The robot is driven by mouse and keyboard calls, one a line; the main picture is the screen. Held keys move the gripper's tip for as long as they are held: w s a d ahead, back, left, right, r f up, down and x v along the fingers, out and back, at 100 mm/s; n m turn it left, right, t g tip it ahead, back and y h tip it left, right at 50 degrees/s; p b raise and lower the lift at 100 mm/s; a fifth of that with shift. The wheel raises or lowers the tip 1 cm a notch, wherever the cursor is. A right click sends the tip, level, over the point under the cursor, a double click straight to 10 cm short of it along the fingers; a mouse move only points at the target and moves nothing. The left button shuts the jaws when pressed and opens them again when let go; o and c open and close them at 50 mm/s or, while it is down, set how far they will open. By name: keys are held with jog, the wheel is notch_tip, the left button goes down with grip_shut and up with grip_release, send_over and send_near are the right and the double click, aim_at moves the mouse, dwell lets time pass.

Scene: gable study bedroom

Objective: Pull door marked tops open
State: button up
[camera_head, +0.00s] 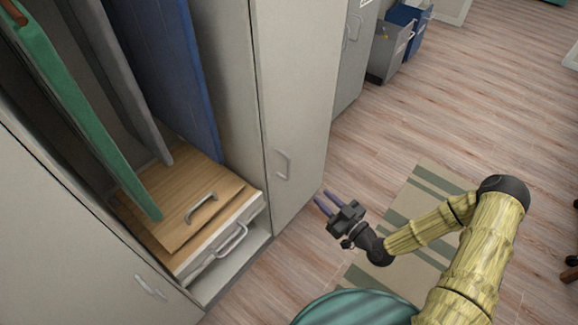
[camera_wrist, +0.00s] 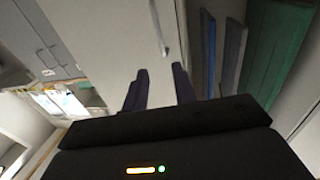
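No "tops" marking is readable on any door. A tall pale grey door (camera_head: 290,95) with a vertical bar handle (camera_head: 283,165) stands right of the open wardrobe section. In the wrist view a pale door (camera_wrist: 122,40) with a bar handle (camera_wrist: 158,28) lies ahead of the fingers. My gripper (camera_head: 322,200) is in front of and to the right of the grey door, apart from its handle. Its two dark fingers (camera_wrist: 160,75) are spread with nothing between them. A farther grey door (camera_head: 350,60) has a handle and a small pale label, too small to read.
Green, grey and blue garments (camera_head: 185,75) hang in the open section above a wooden drawer (camera_head: 185,210) with handles. Another pale door (camera_head: 70,240) is at lower left. Grey and blue bins (camera_head: 388,50) stand beyond. A striped rug (camera_head: 400,200) lies on open wooden floor.

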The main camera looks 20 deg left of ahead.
jog(key=b, duration=0.1)
send_over(289, 180)
jog(key=shift+w+a, duration=0.1)
jog(key=shift+w, duration=0.25)
grip_shut()
